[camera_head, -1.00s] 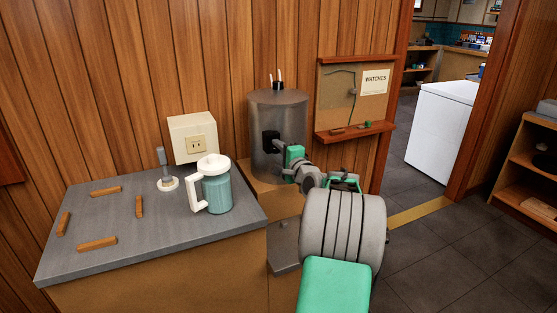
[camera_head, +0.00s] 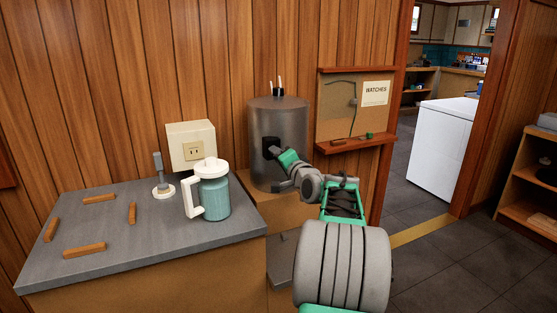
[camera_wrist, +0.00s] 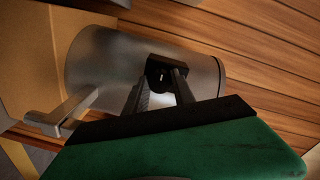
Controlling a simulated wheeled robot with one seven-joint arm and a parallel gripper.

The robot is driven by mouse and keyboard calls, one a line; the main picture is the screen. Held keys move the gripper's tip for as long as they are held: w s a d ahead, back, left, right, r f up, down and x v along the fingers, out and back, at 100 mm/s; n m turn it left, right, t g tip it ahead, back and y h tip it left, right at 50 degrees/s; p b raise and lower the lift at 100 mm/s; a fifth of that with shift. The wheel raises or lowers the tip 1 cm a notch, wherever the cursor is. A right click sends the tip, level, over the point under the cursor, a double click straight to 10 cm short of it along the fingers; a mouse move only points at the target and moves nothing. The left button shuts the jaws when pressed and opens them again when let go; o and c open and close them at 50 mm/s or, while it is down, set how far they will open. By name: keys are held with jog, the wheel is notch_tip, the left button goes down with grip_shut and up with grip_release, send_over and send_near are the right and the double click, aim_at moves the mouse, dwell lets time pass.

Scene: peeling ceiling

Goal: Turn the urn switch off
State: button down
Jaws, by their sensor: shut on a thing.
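The urn (camera_head: 293,122) is a grey metal cylinder standing on a wooden ledge against the plank wall. A black switch block (camera_head: 270,146) sits on its front; it also shows in the wrist view (camera_wrist: 160,70). My gripper (camera_head: 277,152) reaches the urn from the right, its fingertips at the black block. In the wrist view both dark fingers (camera_wrist: 158,88) meet the block from either side, shut on the switch part. The switch's on or off position cannot be made out. A metal tap (camera_wrist: 62,117) sticks out from the urn in the wrist view.
A grey counter (camera_head: 150,225) at left holds a teal jug (camera_head: 214,196) with white lid and handle, a metal stand (camera_head: 162,180), and several wooden blocks (camera_head: 85,250). An outlet box (camera_head: 192,145) stands behind. A corkboard (camera_head: 345,105) hangs right of the urn. Open floor lies right.

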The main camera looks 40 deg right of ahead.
jog(key=c, duration=1.1)
grip_release()
jog(key=shift+o, duration=0.2)
jog(key=v, duration=0.7)
jog(key=shift+s, duration=0.4)
jog(key=shift+a, duration=0.1)
